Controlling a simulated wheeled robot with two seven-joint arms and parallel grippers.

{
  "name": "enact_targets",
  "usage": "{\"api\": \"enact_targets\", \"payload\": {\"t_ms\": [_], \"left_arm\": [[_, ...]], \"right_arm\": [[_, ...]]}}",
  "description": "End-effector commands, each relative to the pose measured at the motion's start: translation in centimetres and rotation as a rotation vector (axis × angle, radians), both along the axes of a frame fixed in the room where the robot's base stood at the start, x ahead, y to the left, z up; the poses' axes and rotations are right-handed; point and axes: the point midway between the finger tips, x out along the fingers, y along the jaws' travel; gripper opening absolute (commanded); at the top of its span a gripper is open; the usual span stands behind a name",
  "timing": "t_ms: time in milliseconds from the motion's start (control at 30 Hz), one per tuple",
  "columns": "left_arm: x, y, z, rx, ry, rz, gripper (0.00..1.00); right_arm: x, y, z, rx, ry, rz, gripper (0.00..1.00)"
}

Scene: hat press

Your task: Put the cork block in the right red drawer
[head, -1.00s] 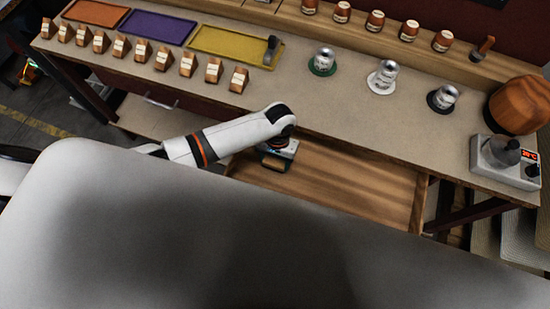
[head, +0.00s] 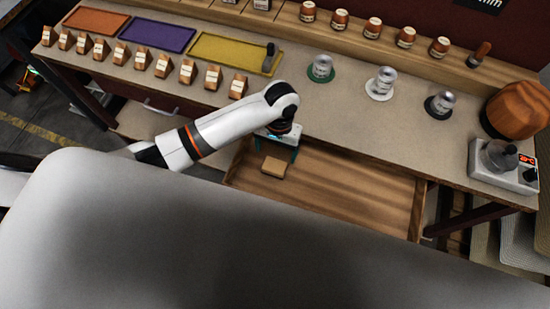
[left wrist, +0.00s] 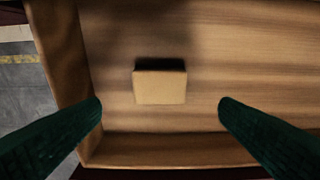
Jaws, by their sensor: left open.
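The cork block (head: 273,166) is a small tan block lying on the floor of an open wooden drawer (head: 350,200), near its left end. In the left wrist view the block (left wrist: 160,87) lies flat between the two fingers as seen from above, touching neither. My left gripper (head: 279,150) is open and empty, with dark green fingers, and hangs above the block. The drawer's inside is plain wood; its front is mostly hidden by my own white body. My right gripper is not in view.
The worktop (head: 340,115) above the drawer holds orange, purple and yellow trays (head: 220,53), a row of small wooden blocks, several metal weights on discs, and a grey device (head: 503,165) at the right. The rest of the drawer floor is clear.

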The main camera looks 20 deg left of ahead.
Motion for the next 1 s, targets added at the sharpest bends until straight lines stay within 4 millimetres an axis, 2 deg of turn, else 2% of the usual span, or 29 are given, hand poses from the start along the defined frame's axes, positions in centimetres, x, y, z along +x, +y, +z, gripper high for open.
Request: {"api": "enact_targets", "payload": {"t_ms": [100, 300, 1000], "left_arm": [[0.3, 0.0, 1.8, -0.001, 0.0, -0.001, 0.84], [0.5, 0.0, 3.2, 0.0, 0.0, 0.001, 0.84], [0.4, 0.0, 3.2, 0.0, 0.002, 0.0, 0.84]], "right_arm": [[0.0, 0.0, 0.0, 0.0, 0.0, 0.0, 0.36], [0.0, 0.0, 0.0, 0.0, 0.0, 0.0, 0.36], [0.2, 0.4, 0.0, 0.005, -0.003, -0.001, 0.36]]}}
